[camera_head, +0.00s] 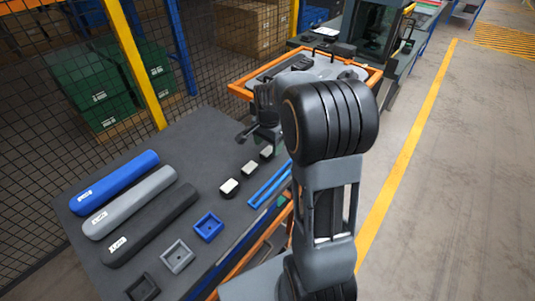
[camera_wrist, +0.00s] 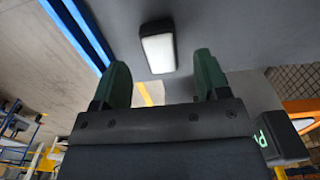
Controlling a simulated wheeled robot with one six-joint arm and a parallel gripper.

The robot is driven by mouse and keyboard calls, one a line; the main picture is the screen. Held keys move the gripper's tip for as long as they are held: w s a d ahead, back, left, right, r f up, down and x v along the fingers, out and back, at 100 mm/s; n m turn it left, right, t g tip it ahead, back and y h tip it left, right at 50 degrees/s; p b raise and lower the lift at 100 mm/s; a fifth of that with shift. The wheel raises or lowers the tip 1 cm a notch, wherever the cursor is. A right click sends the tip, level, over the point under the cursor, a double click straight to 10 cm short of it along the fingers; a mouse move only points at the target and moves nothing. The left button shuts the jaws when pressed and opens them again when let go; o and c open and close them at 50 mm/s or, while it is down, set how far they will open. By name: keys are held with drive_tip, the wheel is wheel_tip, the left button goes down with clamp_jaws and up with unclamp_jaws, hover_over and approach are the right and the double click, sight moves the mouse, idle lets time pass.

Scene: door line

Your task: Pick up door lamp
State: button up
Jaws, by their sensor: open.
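Several small black door lamps with white tops lie in a slanting row on the grey table: a front one (camera_head: 229,187), a middle one (camera_head: 248,168) and a back one (camera_head: 266,152). In the wrist view one door lamp (camera_wrist: 158,47) shows just beyond and between the fingertips; I cannot tell for sure which of them it is. My gripper (camera_wrist: 162,75) is open, with two green fingers apart and nothing between them. In the head view the gripper is partly hidden behind my arm, near the back end of the lamp row.
Blue (camera_head: 115,181), grey (camera_head: 130,203) and black (camera_head: 150,226) long bars lie left on the table (camera_head: 195,150). Blue (camera_head: 208,227), grey (camera_head: 177,257) and black (camera_head: 143,288) square frames lie in front. A mesh fence stands behind; an orange-edged tray (camera_head: 240,92) lies beyond.

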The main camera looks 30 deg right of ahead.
sight(268, 150)
drive_tip(key=shift+f, duration=1.8)
drive_tip(key=c, duration=1)
drive_tip(key=shift+r, duration=0.1)
drive_tip(key=shift+r, duration=0.6)
drive_tip(key=s+d+r, duration=0.2)
drive_tip(key=d+r, duration=0.9)
drive_tip(key=d, duration=0.2)
drive_tip(key=shift+s+d+r+b, duration=0.25)
drive_tip(key=shift+d+r+b, duration=0.05)
drive_tip(key=shift+d+b, duration=0.1)
